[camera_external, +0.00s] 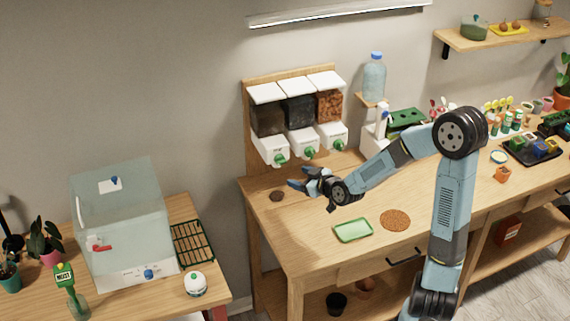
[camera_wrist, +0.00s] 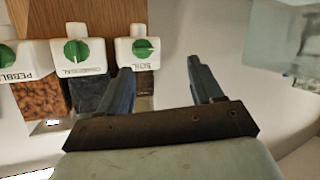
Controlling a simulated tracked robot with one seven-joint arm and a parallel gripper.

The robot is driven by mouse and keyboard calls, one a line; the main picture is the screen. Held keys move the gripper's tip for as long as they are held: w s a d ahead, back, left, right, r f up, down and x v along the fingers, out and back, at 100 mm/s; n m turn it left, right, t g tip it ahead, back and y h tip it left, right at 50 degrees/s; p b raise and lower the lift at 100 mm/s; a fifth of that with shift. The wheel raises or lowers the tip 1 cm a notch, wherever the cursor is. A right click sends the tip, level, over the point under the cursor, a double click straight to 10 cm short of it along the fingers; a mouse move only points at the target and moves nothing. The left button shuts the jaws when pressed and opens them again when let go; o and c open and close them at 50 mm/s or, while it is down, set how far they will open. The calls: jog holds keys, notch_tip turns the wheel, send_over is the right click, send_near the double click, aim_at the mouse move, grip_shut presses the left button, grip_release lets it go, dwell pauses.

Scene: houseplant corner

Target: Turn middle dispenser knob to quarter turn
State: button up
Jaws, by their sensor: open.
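The middle dispenser knob (camera_external: 309,151) is green and sits on the white front of the middle dispenser (camera_external: 299,110), which holds dark material. In the wrist view the same knob (camera_wrist: 76,50) is left of my gripper, with its ridge roughly upright in the picture. My gripper (camera_external: 298,179) is open and empty, below and in front of the dispensers, apart from the knobs. In the wrist view its spread fingers (camera_wrist: 160,66) point toward the dispenser marked SOIL, whose green knob (camera_wrist: 142,47) lies nearest, right of the middle one.
The pebble dispenser knob (camera_external: 339,144) and the soil dispenser knob (camera_external: 281,160) flank the middle one closely. A green tray (camera_external: 352,230) and a round brown mat (camera_external: 396,220) lie on the bench. A blue-capped bottle (camera_external: 374,78) stands right of the dispensers.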

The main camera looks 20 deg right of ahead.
jog(key=d+r+m+t+h, duration=0.5)
jog(key=d+r+m+t, duration=0.45)
jog(key=r, duration=0.45)
send_near(311, 153)
jog(key=f+x, duration=0.1)
jog(key=x, duration=0.7)
jog(key=shift+w+d+n, duration=0.3)
jog(key=shift+w+n, duration=0.05)
jog(key=shift+w, duration=0.15)
jog(key=shift+c, duration=0.5)
jog(key=c, duration=1)
jog(key=shift+o, duration=0.2)
